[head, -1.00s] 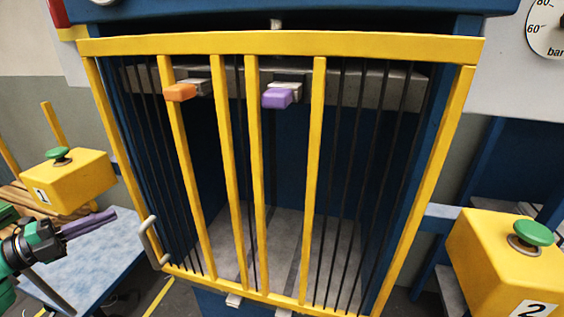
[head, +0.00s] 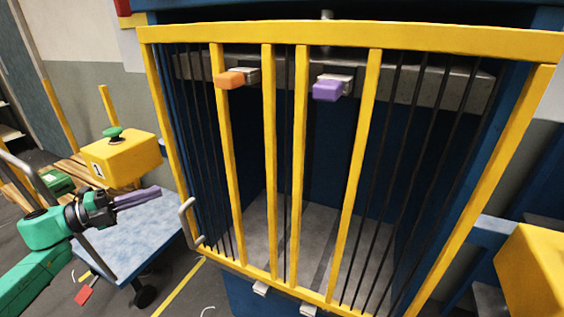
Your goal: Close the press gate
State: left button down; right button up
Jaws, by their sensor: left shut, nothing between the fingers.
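The press gate (head: 345,38) is a yellow barred frame across the front of the blue press. It fills the middle and right of the head view. A pale grey handle (head: 187,222) is on its lower left side. An orange block (head: 229,80) and a purple block (head: 327,90) show by the upper bars. I cannot tell whether the gate is fully closed. My left gripper (head: 158,191) has purplish fingers, shut and empty. In the picture it is left of and slightly above the handle, apart from it. My right gripper is not in view.
A yellow box with a green button (head: 122,158) stands behind my left gripper. A blue-topped cart (head: 130,240) is below that arm. Another yellow box (head: 535,268) is cut off at the right edge. Open floor with a yellow line shows at lower left.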

pick_arm(q)
jog(key=b+v, duration=0.2)
jog(key=v, duration=1.2)
jog(key=shift+s+a, duration=0.2)
jog(key=shift+s, duration=0.05)
